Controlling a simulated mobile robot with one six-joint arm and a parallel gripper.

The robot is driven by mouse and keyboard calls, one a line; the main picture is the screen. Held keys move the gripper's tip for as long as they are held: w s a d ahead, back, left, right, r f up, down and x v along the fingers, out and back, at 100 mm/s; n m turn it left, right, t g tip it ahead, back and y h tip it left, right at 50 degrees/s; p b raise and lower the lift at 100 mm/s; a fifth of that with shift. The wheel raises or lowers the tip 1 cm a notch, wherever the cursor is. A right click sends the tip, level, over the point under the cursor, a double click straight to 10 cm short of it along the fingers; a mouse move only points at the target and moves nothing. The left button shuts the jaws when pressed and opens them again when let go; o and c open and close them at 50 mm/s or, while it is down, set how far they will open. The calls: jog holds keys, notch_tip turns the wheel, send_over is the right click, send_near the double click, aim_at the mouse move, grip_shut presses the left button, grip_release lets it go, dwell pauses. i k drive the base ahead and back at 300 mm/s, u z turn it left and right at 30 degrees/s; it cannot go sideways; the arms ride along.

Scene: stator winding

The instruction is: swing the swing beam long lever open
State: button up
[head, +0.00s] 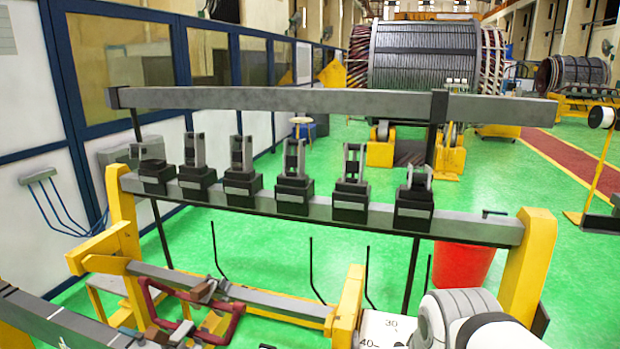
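A long grey beam (290,100), which looks like the swing beam, spans the frame above a row of black clamp blocks. A dark collar (438,106) sits on it near its right end. A thin dark rod (412,270) shows below near the right side, and another (160,235) at the left. I cannot tell which part is the long lever. The beam lies roughly level, apart from the blocks. My gripper is not in view; only white rounded links of my arm show at the bottom right.
A lower rail (330,212) carries several clamp blocks (294,190) between yellow posts (530,265). A dark red loop-shaped part (225,325) lies at the lower left. A red bin (462,265) stands behind the rail. Green floor (270,240) is open behind.

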aim_at(203, 293)
jog(key=u, duration=0.3)
jog(key=k, duration=1.15)
jog(key=u, duration=1.2)
jog(key=i, duration=1.05)
jog(key=z, duration=0.35)
jog(key=i, duration=0.75)
jog(key=z, duration=0.6)
